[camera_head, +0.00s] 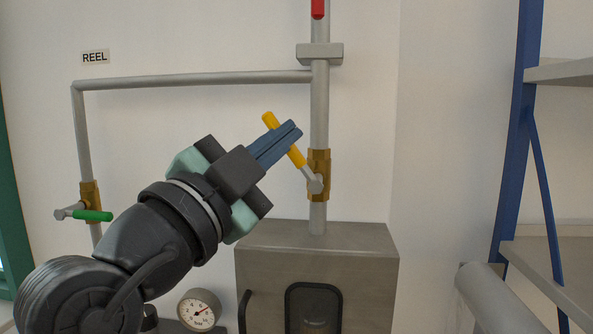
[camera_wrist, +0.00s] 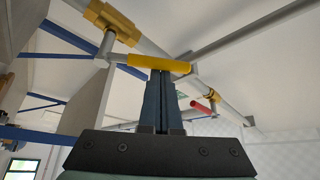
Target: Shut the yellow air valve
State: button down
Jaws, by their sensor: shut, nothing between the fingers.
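The yellow valve handle (camera_head: 297,155) sits on a brass valve body (camera_head: 318,175) on the vertical grey pipe. The handle slants up and to the left from its pivot, at an angle to the pipe. My gripper (camera_head: 295,129) is shut with nothing between its fingers. Its blue fingers cross in front of the handle's middle in the head view and hide part of it. In the wrist view the yellow handle (camera_wrist: 160,63) lies across the tips of my gripper (camera_wrist: 161,75). The fingertips are at or very near the handle; I cannot tell if they touch.
A green-handled valve (camera_head: 92,215) is on the left pipe under a REEL label (camera_head: 95,57). A red handle (camera_head: 317,8) is higher on the main pipe. A grey metal box (camera_head: 317,240) and a gauge (camera_head: 199,309) are below. A blue-framed shelf (camera_head: 517,130) stands right.

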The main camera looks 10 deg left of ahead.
jog(key=shift+a+f+n+t+y+b, duration=0.75)
jog(key=shift+n+y, duration=0.55)
jog(key=shift+n, duration=1)
jog(key=shift+a+f+n+t+y+b, duration=0.3)
jog(key=shift+f+n+t+y+b, duration=0.55)
jog(key=shift+n, duration=1.45)
jog(key=shift+a+f+n+t+y+b, duration=0.45)
jog(key=shift+f+n+y+b, duration=0.45)
jog(key=shift+n+y, duration=1.15)
jog(key=shift+n+h, duration=0.25)
jog(key=shift+h, duration=0.05)
jog(key=shift+r, duration=0.1)
